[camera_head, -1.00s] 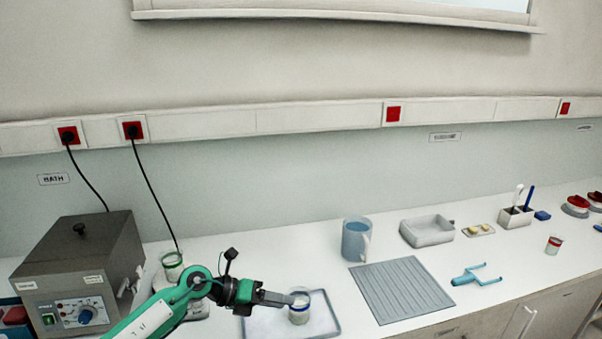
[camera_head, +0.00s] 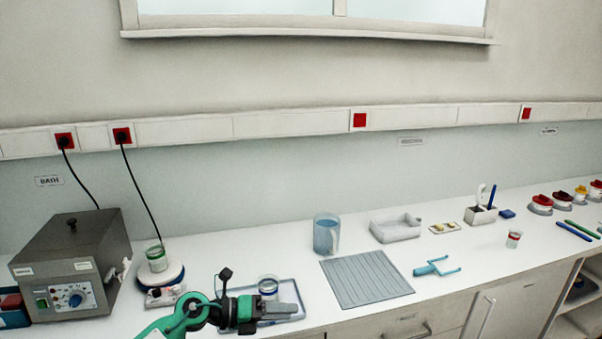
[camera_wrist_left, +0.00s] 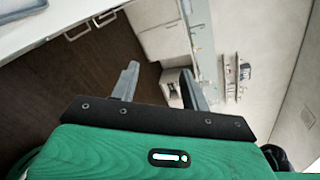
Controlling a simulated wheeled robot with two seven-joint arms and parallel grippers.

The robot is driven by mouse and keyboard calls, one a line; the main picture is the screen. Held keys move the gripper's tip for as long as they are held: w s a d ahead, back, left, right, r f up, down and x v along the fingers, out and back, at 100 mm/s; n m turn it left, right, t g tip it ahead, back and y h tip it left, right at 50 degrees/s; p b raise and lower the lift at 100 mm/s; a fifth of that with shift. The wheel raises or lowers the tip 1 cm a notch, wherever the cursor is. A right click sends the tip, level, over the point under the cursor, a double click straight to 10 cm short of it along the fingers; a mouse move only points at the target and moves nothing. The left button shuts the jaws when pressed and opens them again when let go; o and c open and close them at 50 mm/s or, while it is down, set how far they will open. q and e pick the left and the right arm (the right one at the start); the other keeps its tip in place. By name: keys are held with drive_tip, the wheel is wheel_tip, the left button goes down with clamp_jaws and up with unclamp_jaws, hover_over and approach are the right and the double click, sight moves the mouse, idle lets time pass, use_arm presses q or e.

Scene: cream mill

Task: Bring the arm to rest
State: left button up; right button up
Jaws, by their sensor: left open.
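My left gripper (camera_head: 281,308) is in front of the bench's front edge region, in the lower middle of the head view, with its green arm coming in from the lower left. It points to the right. In the left wrist view its two grey fingers (camera_wrist_left: 158,84) stand apart with nothing between them. A small glass jar (camera_head: 268,285) stands on the pale tray (camera_head: 291,288) behind the gripper, partly hidden by it. My right gripper is not in view.
The white bench holds a grey bath (camera_head: 72,262) at left, a stirrer with a beaker (camera_head: 156,257), a blue jug (camera_head: 326,234), a ribbed grey mat (camera_head: 366,279) and a blue clamp (camera_head: 437,267). The wrist view shows dark floor (camera_wrist_left: 85,75) and cabinets.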

use_arm(q)
wheel_tip(320, 180, up, 6)
drive_tip(key=s+n+t+h, duration=0.1)
drive_tip(key=s+n+t, duration=0.1)
drive_tip(key=n+t, duration=0.85)
drive_tip(key=s+a+f+n+t+y, duration=0.2)
drive_tip(key=a+f+n+y, duration=0.2)
drive_tip(key=a+n+y, duration=0.45)
drive_tip(key=s+a+f+n+t+y, duration=0.2)
drive_tip(key=a+f+n+y, duration=0.3)
drive_tip(key=n, duration=0.6)
drive_tip(key=s+a+f+n+g+y, duration=0.45)
drive_tip(key=s+f+g, duration=0.3)
drive_tip(key=s, duration=0.25)
drive_tip(key=s+f+n+g+h, duration=0.1)
drive_tip(key=s+f+g, duration=0.25)
drive_tip(key=s, duration=0.55)
drive_tip(key=s+f+n+g+h, duration=0.1)
drive_tip(key=s+f+n+g, duration=0.2)
drive_tip(key=s, duration=0.6)
wheel_tip(320, 180, down, 30)
drive_tip(key=m+g, duration=0.1)
drive_tip(key=g, duration=0.1)
drive_tip(key=s+a+f, duration=0.2)
drive_tip(key=s+f, duration=0.8)
drive_tip(key=s+a+f, duration=0.1)
drive_tip(key=s+f, duration=0.8)
drive_tip(key=f, duration=0.1)
drive_tip(key=shift+s+a+g, duration=0.4)
drive_tip(key=shift+g, duration=0.05)
